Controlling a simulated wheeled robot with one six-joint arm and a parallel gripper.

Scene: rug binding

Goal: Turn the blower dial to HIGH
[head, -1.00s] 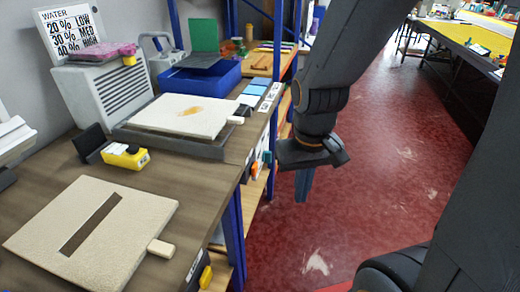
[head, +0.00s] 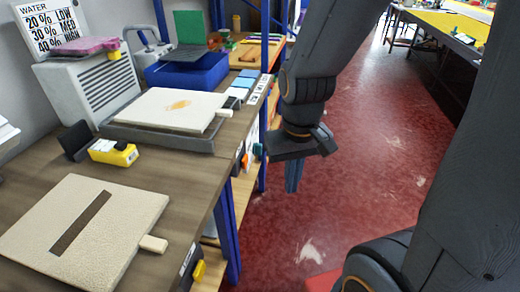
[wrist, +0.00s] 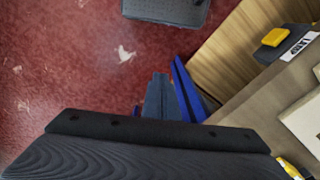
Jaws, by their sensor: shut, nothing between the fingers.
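A pale grey louvered box (head: 92,88), which looks like the blower, stands at the back left of the bench against the wall. I cannot make out a dial or its setting on it. A sign (head: 48,28) behind it reads WATER, 20% LOW, 30% MED, 40% HIGH. My gripper (head: 293,178) points down over the red floor, right of the bench edge and well apart from the box. Its fingers are together and empty; they also show in the wrist view (wrist: 158,97). The box is not in the wrist view.
The bench (head: 165,190) holds a cream slab with a dark slot (head: 120,225), a yellow device (head: 113,152), a pale board on a dark tray (head: 150,141) and a blue bin (head: 190,72). A blue post (head: 227,235) stands at the bench edge. Red floor (head: 375,150) is open on the right.

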